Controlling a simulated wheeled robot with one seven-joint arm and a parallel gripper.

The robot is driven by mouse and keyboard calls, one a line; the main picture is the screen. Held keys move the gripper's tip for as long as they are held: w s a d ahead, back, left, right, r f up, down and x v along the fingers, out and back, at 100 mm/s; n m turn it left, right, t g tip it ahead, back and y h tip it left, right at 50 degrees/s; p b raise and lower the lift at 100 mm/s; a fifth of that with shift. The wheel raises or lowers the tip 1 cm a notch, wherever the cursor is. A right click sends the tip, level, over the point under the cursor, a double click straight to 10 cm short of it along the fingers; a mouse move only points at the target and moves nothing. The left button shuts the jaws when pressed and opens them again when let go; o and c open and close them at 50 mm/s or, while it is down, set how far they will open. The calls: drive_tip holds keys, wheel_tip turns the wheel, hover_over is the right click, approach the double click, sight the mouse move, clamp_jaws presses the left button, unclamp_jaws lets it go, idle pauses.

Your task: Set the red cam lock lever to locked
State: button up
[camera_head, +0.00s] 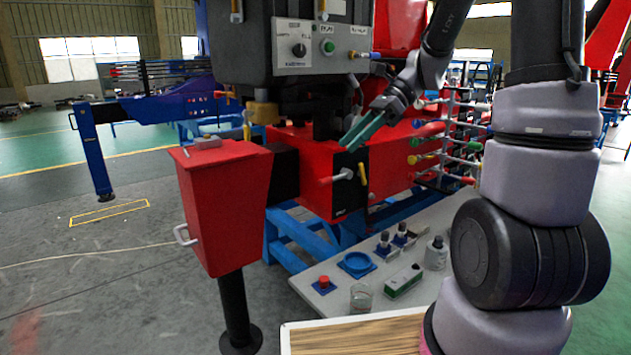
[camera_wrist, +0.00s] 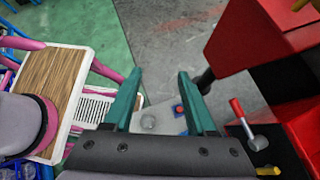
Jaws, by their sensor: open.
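The red cam lock lever (camera_head: 328,180) is on the black front panel of a red box in the head view. Its handle points left and slightly down from a grey hub. In the wrist view the red lever (camera_wrist: 237,108) stands to the right of the right finger, its grey hub at its lower end. My gripper (camera_head: 348,144) has teal fingers above the lever, apart from it. In the wrist view my gripper (camera_wrist: 160,76) is open, with nothing between the fingers.
A yellow lever (camera_head: 362,174) sits just right of the red one. A red bin (camera_head: 225,205) on a post stands to the left. A grey control box (camera_head: 300,45) hangs above. A white bench with a blue dish (camera_head: 357,263) and a glass (camera_head: 361,298) lies below.

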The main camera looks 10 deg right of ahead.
drive_tip(key=w+f+m+y, duration=0.6)
drive_tip(key=w+f+m, duration=0.1)
drive_tip(key=w+m, duration=0.15)
drive_tip(key=m+t+y, duration=0.3)
drive_tip(key=m+t, duration=0.3)
drive_tip(key=m, duration=0.5)
approach(336, 178)
drive_tip(key=a, duration=0.6)
drive_tip(key=x, duration=1)
drive_tip(key=shift+s+a+t, duration=0.25)
drive_tip(key=shift+s+t, duration=0.05)
clamp_jaws()
